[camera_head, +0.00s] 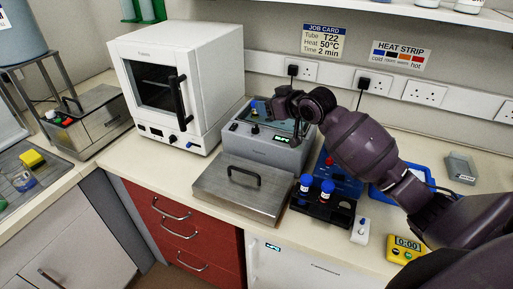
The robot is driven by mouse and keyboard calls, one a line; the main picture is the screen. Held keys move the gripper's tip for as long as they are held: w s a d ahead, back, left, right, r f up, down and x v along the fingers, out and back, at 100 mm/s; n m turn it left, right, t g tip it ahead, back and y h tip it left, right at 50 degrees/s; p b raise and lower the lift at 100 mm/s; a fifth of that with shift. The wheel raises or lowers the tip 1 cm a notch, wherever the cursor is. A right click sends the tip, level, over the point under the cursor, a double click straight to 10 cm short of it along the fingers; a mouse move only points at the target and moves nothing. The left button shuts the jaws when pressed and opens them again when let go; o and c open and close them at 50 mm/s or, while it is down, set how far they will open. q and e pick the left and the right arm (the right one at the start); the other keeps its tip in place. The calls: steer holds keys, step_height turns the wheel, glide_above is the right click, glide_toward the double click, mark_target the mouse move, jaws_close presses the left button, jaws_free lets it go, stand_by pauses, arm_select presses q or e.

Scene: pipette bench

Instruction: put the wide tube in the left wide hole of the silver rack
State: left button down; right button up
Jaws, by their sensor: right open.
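My right arm reaches in from the right, and its open gripper (268,110) is over the grey water bath (268,147). A small blue thing (259,105) shows beside the fingers. It may be a tube cap, but I cannot tell whether the gripper touches it. The silver rack cannot be made out clearly; the bath's opening is partly covered by my gripper. Two blue-capped tubes, one on the left (305,182) and one on the right (327,188), stand upright in a black rack (318,211). I cannot tell which tube is the wide one. My left gripper is not in view.
A steel lid (230,197) with a black handle lies in front of the bath. A white oven (203,75) stands left of it. A blue rack (337,182) is partly behind my arm. A white device (360,231) and a yellow timer (405,249) are near the front edge.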

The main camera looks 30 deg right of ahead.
arm_select(q)
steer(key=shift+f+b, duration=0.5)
steer(key=shift+b, duration=0.05)
arm_select(e)
steer(key=s+a+f+m+h, duration=0.1)
steer(key=s+a+f+h, duration=0.1)
steer(key=s+a+f, duration=0.4)
steer(key=shift+s+a+m, duration=0.4)
steer(key=shift+s+a, duration=0.95)
steer(key=shift+s, duration=0.05)
